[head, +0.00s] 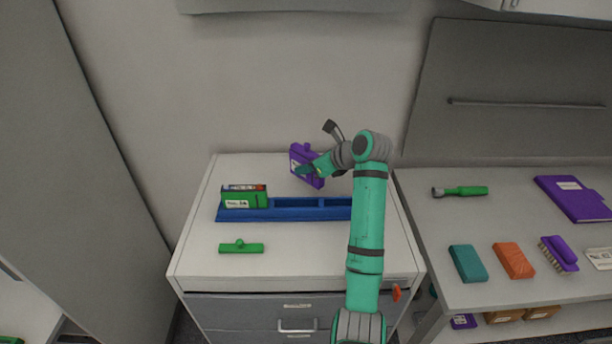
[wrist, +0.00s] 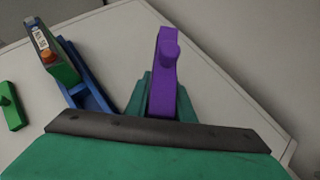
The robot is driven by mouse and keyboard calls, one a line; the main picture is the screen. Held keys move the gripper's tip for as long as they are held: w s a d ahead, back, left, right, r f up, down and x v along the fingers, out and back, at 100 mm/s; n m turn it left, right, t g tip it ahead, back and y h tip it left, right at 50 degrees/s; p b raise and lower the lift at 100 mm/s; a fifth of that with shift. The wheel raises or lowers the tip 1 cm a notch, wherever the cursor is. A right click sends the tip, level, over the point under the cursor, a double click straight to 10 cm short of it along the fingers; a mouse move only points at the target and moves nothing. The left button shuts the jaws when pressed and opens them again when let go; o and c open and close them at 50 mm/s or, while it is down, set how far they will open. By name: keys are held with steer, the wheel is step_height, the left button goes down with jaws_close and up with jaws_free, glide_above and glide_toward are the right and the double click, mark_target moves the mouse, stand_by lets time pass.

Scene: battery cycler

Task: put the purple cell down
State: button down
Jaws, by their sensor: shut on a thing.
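The purple cell (head: 304,165) is held above the back of the white cabinet top, behind the blue rack, and looks tilted. In the wrist view the purple cell (wrist: 163,75) stands between the two teal fingers, with its rounded knob towards the camera. My gripper (head: 312,169) is shut on it; the fingers also show in the wrist view (wrist: 160,95). The blue rack (head: 290,213) has a green cell (head: 244,197) with a white label in its left end. The rack's middle part is empty. My arm hides its right end.
A green piece with a knob (head: 241,248) lies on the cabinet top in front of the rack. To the right, a lower bench (head: 430,215) holds a green-handled tool (head: 460,191), teal and orange blocks, a purple brush and a purple binder.

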mark_target(306, 176)
steer(key=shift+w+a+f, duration=0.1)
steer(key=shift+w+f, duration=0.05)
steer(key=shift+f, duration=0.7)
steer(key=shift+w+f, duration=0.15)
steer(key=shift+f, duration=0.7)
steer(key=shift+f, duration=0.15)
steer(key=c, duration=1.5)
jaws_free()
steer(key=shift+f, duration=0.1)
